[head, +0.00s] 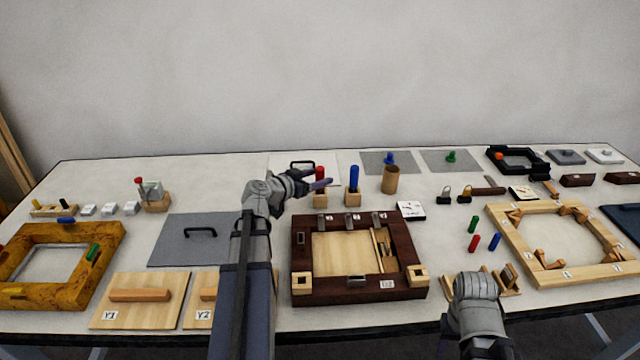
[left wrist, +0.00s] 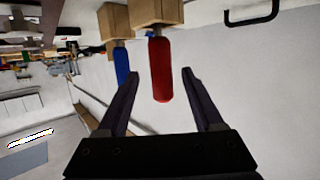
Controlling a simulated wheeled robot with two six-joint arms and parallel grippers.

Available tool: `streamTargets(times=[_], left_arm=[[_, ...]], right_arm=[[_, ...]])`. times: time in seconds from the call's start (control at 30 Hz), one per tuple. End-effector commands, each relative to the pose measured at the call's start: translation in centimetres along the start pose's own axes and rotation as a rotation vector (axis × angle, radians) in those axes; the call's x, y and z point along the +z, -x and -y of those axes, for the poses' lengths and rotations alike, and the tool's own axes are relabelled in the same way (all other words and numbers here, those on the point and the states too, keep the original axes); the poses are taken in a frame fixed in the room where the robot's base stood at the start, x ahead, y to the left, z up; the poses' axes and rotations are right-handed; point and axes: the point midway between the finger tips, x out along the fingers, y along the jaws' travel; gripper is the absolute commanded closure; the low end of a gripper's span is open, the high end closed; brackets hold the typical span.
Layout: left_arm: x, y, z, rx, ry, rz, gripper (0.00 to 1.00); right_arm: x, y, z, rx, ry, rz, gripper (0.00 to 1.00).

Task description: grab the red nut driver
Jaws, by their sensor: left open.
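The red nut driver (head: 320,172) stands upright in a small wooden block (head: 320,198) behind the dark wooden frame. In the left wrist view its red handle (left wrist: 160,72) shows between my left fingertips, with a gap on each side. My left gripper (head: 318,180) is open and empty at the handle; its fingers hide part of the driver in the head view. A blue-handled driver (head: 354,178) stands in its own block (head: 353,197) just to the right. My right arm is low at the right; its fingers are not clear.
A brown cup (head: 390,180) stands right of the blue driver. A dark wooden frame (head: 301,225) lies in front of the blocks. A black handle (head: 302,164) lies behind the red driver. A grey panel (head: 190,238) lies to the left.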

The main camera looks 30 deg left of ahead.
Motion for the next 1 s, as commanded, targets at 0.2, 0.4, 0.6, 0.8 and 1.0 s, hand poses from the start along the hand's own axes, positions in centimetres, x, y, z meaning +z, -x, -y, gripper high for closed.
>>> streamTargets(times=[0.2, 0.4, 0.6, 0.8, 1.0], left_arm=[[0.4, -1.8, 0.2, 0.002, -0.001, 0.0, 0.32], [0.6, -4.7, 0.3, 0.003, 0.0, 0.0, 0.32], [0.4, -5.1, 0.2, 0.0, 0.0, 0.0, 0.32], [0.4, -5.1, 0.2, 0.0, 0.0, 0.0, 0.45], [0.4, -5.1, 0.2, 0.0, 0.0, 0.0, 0.68]], right_arm=[[-0.1, -0.9, 0.1, 0.0, 0.0, 0.0, 0.5], [-0.1, -1.9, 0.2, 0.0, 0.0, 0.0, 0.5], [-0.1, -1.9, 0.2, 0.0, 0.0, 0.0, 0.5], [-0.1, -1.9, 0.2, 0.0, 0.0, 0.0, 0.5], [-0.1, -1.9, 0.2, 0.0, 0.0, 0.0, 0.5]])
